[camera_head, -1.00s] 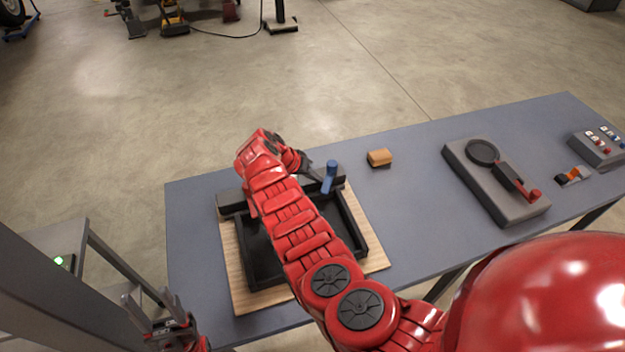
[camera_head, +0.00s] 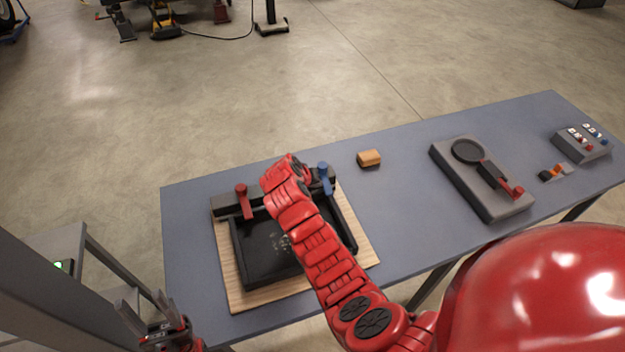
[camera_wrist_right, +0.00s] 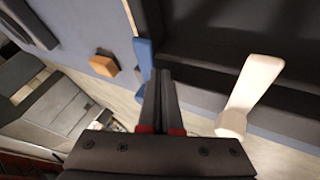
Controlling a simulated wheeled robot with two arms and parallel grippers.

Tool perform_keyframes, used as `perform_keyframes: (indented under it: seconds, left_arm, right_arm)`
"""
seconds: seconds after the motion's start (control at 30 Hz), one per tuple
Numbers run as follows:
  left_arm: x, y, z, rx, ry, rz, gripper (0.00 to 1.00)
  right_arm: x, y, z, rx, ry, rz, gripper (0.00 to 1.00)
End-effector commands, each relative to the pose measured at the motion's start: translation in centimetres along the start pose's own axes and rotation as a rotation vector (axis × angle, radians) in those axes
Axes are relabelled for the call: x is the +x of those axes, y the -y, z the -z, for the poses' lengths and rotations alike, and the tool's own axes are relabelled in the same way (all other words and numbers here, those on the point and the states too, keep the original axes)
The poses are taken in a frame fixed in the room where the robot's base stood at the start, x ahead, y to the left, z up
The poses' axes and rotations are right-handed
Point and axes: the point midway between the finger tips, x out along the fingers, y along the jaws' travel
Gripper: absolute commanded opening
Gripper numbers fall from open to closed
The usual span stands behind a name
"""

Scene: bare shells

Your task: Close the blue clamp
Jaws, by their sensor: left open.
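The blue clamp (camera_head: 326,178) stands at the back right corner of the black tray frame (camera_head: 237,262), its lever upright. In the right wrist view the blue clamp (camera_wrist_right: 143,58) is just left of my right gripper (camera_wrist_right: 163,75), whose fingers are together with nothing seen between them. I cannot tell whether they touch the clamp. In the head view my arm hides the right fingertips. A red clamp (camera_head: 244,200) stands at the back left of the frame. A pale lever (camera_wrist_right: 252,88) shows right of the fingers. My left gripper (camera_head: 140,299) is open and empty at the lower left.
The frame lies on a wooden board (camera_head: 228,290) on the blue-grey table (camera_head: 400,210). An orange block (camera_head: 369,158) lies to the right of the blue clamp. A grey fixture with a red lever (camera_head: 480,180) and a button box (camera_head: 583,143) are farther right.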

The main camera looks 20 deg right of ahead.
Motion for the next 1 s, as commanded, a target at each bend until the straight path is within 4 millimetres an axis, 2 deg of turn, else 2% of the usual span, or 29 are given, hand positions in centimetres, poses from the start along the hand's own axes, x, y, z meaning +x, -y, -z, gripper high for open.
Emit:
perform_keyframes:
  seconds: [0.33,1.0]
  left_arm:
    - [0.39,0.02,0.07,0.0,0.0,0.0,0.53]
    - [0.46,0.02,0.08,0.0,0.0,0.0,0.53]
  right_arm:
    - [0.21,-0.63,-0.38,-0.08,-0.041,0.043,0.0]
    - [-0.27,-0.78,-0.03,-0.086,-0.047,0.046,0.0]
